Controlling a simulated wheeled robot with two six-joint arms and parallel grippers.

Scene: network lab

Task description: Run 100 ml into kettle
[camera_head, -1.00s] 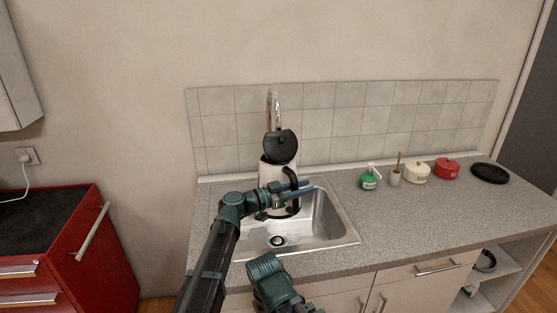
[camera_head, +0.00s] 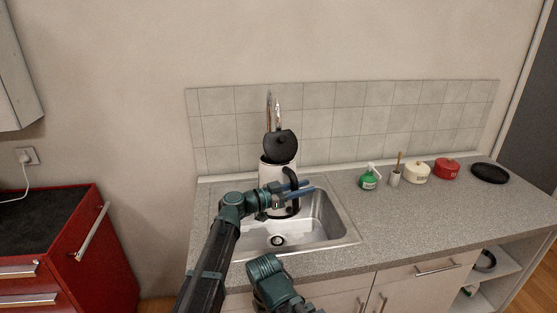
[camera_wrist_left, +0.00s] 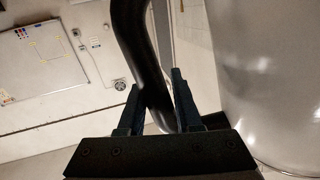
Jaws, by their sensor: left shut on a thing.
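The kettle (camera_head: 271,175) is white with a black handle (camera_head: 293,181) and a black lid (camera_head: 280,146) that stands open. It is held upright over the sink (camera_head: 325,221), in front of the metal tap (camera_head: 274,108). The tap's lower part is hidden behind the lid, and I cannot see whether water runs. My left gripper (camera_head: 304,190) is shut on the kettle's handle. In the left wrist view the black handle (camera_wrist_left: 143,50) passes between the fingers, with the kettle's pale body (camera_wrist_left: 275,85) at the right. My right gripper is not clearly in view; part of my other arm shows low in the head view.
On the counter (camera_head: 400,215) right of the sink stand a green soap bottle (camera_head: 369,180), a brush holder (camera_head: 395,178), a cream pot (camera_head: 417,173), a red pot (camera_head: 446,169) and a black pan (camera_head: 490,173). A red cabinet (camera_head: 100,255) stands at the left.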

